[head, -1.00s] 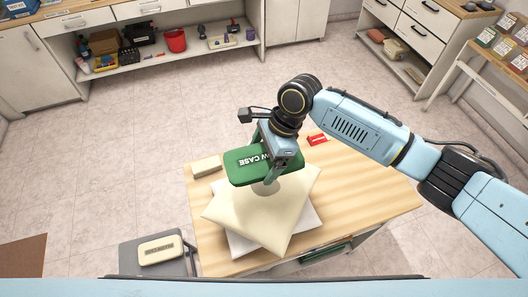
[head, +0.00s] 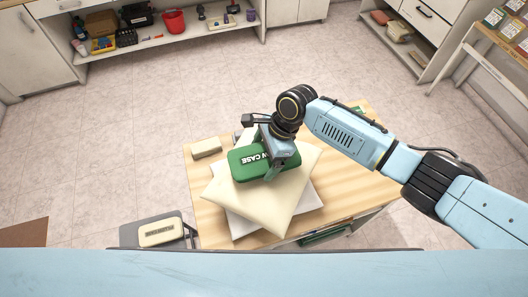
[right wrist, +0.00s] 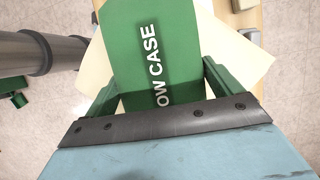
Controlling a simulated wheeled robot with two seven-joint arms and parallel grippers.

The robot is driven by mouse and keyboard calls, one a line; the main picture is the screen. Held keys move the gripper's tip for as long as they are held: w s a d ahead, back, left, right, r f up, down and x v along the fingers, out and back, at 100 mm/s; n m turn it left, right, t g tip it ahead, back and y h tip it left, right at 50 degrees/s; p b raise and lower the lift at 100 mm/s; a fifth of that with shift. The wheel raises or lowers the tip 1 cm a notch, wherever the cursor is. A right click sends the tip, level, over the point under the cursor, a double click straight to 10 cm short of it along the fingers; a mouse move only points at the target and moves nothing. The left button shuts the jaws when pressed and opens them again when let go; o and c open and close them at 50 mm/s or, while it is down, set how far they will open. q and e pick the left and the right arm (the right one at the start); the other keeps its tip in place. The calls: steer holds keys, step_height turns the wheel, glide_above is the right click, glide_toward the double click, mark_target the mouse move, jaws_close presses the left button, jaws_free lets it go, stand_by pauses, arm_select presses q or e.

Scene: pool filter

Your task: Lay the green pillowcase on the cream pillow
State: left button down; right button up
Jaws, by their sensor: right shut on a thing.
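The green pillowcase (head: 245,166), a folded packet with white lettering, is in my right gripper (head: 273,172) over the upper part of the cream pillow (head: 262,212). It also shows in the right wrist view (right wrist: 148,25), between the two fingers (right wrist: 165,90), with the cream pillow (right wrist: 228,50) beneath. The pillowcase is very low over the pillow; I cannot tell whether it touches. The cream pillow lies turned at an angle on a white flat thing (head: 240,227) on the table. My left gripper is not in view.
The wooden table (head: 205,185) bears a small beige block (head: 206,147) at its left. A grey stool (head: 135,232) with a cream box (head: 160,232) stands at the front left. Something green (head: 322,236) shows below the table's front edge.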

steer(key=shift+f, duration=0.4)
stand_by(0.5)
steer(key=o, duration=0.7)
steer(key=shift+o, duration=0.2)
steer(key=shift+r, duration=0.1)
steer(key=v, duration=1.3)
steer(key=shift+r, duration=0.15)
